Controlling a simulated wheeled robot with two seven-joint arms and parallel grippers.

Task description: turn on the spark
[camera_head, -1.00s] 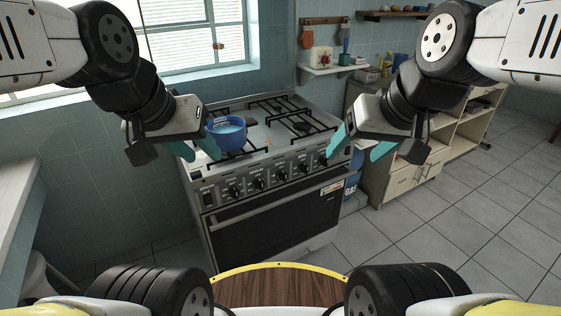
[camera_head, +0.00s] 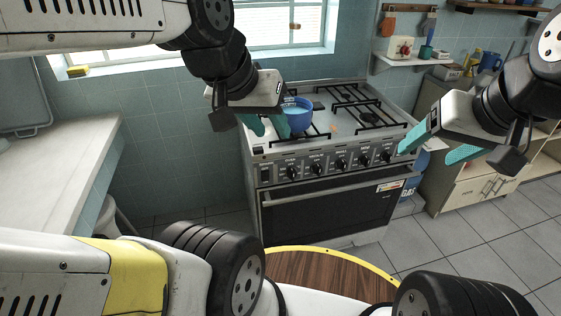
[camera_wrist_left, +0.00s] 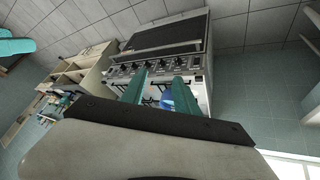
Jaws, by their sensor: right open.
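The stove (camera_head: 330,143) stands in the middle of the head view, with a sloping front panel holding a row of black knobs (camera_head: 340,164). The spark switch (camera_head: 265,173) is a small dark control at the left end of this panel. My left gripper (camera_head: 271,135) is open and empty, in front of the blue pot and above the panel's left part in the picture. In the left wrist view its two teal fingers (camera_wrist_left: 160,92) are apart, with the stove beyond. My right gripper (camera_head: 426,156) is open and empty, by the stove's right front corner.
A blue pot (camera_head: 298,118) sits on the left front burner. A wooden cabinet (camera_head: 470,190) and a blue gas bottle (camera_head: 411,172) stand right of the stove. Tiled floor is clear at the right front.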

